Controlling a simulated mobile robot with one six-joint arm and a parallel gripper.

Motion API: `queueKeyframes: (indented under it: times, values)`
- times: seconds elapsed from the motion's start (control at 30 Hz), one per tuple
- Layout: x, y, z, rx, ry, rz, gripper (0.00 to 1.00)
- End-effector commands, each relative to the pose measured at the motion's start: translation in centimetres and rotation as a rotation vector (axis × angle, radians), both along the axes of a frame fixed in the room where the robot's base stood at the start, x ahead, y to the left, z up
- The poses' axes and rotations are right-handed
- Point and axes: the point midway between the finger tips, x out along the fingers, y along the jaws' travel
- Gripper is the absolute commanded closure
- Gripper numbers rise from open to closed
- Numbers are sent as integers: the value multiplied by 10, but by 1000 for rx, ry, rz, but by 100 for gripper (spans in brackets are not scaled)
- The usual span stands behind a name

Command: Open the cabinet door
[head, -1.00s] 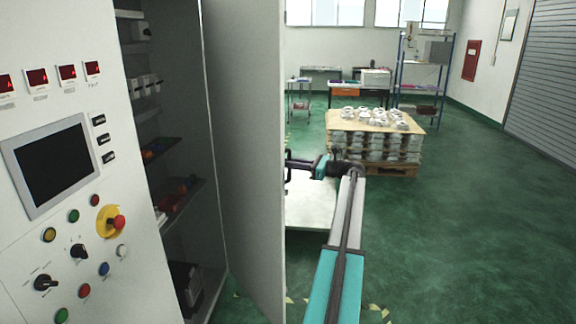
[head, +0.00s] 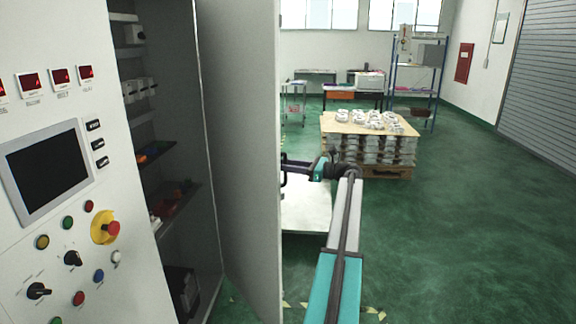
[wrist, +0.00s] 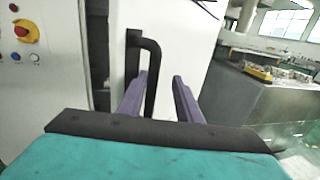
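The cabinet door (head: 241,140) is pale grey and stands wide open in the head view, swung out from the cabinet (head: 180,258). Its dark handle (wrist: 152,78) is a vertical bar on the door's outer face, seen in the wrist view; it also shows at the door's edge in the head view (head: 284,170). My gripper (wrist: 163,88) has its two purple fingers apart, one on each side of the bar's line. A gap shows between the bar and the right finger. Whether the bar sits fully between the fingertips I cannot tell.
A control panel (head: 50,235) with a screen and a red stop button is at the left. A pallet of castings (head: 368,150) stands beyond my arm. A low pale surface (head: 305,205) lies beside the door. Green floor at the right is clear.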

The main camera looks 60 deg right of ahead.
Motion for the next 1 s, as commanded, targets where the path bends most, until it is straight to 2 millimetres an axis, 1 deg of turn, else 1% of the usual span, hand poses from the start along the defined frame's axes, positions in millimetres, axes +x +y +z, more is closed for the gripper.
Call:
queueKeyframes:
  times: [0.33,0.53,0.77,1.0]
  values:
    - [-1,-1,-1,-1,2,-2,69]
    - [-10,-4,-2,-1,2,-2,69]
    - [-38,-13,-4,0,1,-3,69]
    - [-74,-24,-4,-1,1,-3,69]
